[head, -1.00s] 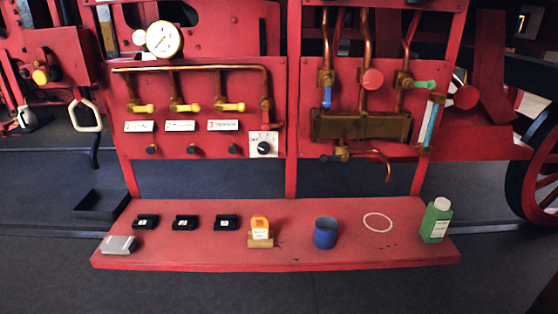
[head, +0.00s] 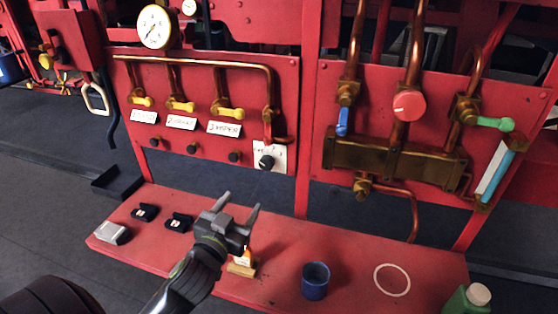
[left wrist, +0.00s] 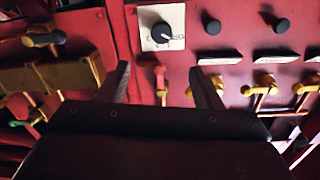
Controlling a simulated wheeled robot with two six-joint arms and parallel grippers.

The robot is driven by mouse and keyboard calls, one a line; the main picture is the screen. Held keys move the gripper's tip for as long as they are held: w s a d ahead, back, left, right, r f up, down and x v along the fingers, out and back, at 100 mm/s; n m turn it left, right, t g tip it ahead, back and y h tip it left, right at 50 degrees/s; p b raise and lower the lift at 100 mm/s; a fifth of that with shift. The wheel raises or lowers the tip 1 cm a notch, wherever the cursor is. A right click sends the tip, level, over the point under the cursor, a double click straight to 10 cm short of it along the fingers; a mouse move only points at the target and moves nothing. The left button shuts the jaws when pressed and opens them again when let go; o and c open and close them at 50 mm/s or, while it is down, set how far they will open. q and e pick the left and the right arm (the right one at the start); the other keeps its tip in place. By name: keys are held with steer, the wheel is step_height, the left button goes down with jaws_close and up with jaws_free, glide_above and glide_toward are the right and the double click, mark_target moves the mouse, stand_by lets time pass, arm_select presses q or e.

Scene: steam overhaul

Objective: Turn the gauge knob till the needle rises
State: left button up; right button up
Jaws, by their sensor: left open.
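The gauge knob (head: 266,162) is a black dial on a white plate (head: 280,156) at the lower right of the left red panel. It also shows at the top of the left wrist view (left wrist: 162,33), beyond my left gripper's fingertips. The gauge (head: 155,27) is a round white dial in a brass rim at the panel's upper left; its needle shows thinly and its reading is too small to tell. My left gripper (head: 238,202) is open and empty, over the red shelf, below the knob and apart from it. My right gripper is not in view.
Yellow-handled valves (head: 181,104) on copper pipes stand out from the panel above the knob.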

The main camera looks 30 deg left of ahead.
mark_target(265, 165)
arm_select(q)
steer(key=p+x, duration=0.3)
steer(key=x, duration=1.2)
steer(key=shift+p, duration=0.35)
steer(key=shift+w+a, duration=0.2)
steer(key=shift+w, duration=0.4)
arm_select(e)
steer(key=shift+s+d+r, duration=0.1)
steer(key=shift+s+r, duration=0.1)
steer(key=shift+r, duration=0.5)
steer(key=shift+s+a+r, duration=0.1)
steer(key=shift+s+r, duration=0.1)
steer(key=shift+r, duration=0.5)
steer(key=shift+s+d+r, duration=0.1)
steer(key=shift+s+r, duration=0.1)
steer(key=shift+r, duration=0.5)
arm_select(q)
steer(key=c, duration=1)
